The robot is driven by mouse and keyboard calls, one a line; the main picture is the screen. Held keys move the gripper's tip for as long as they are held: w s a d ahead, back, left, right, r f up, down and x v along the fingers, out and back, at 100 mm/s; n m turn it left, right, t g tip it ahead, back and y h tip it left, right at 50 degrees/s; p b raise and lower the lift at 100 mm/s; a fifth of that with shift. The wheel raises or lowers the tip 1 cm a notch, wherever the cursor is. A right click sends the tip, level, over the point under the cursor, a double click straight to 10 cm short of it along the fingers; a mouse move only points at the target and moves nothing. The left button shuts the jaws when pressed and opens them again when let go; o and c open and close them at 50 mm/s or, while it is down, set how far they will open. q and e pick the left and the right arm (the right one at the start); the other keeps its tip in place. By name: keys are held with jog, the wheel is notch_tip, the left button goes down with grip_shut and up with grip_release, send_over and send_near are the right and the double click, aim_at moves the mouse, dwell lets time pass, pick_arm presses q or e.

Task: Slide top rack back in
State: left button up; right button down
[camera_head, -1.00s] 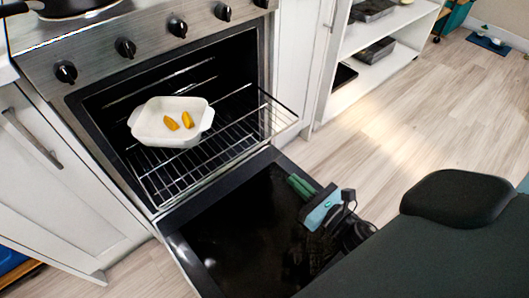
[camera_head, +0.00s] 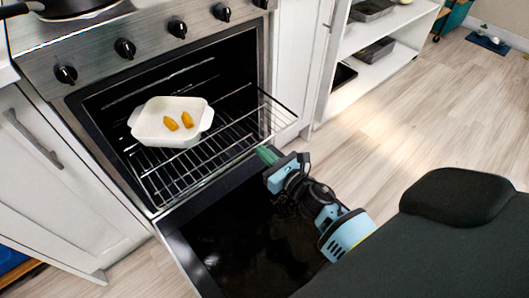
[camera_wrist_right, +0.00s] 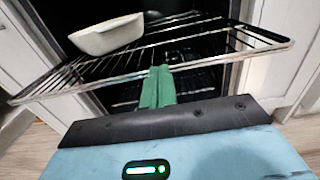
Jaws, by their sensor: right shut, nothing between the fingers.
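The top rack (camera_head: 165,189) is a wire rack sticking out of the open oven. A white baking dish (camera_head: 152,130) with two yellow-orange pieces of food (camera_head: 179,121) sits on it. My right gripper (camera_head: 266,154) is shut and empty, its green fingers close to the rack's front edge. In the right wrist view the closed fingertips (camera_wrist_right: 158,72) overlap the rack's front bar (camera_wrist_right: 205,62); I cannot tell whether they touch it. The dish (camera_wrist_right: 106,36) also shows there, at the upper left. My left gripper is not in view.
The oven door (camera_head: 235,235) is folded down open below the rack, under my right arm. Stove knobs (camera_head: 125,48) line the panel above. White cabinets (camera_head: 50,190) flank the oven. Open shelves (camera_head: 385,45) stand to the right, with bare wood floor (camera_head: 380,140) in front.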

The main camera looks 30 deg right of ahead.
aim_at(216, 108)
jog(key=shift+w, duration=0.1)
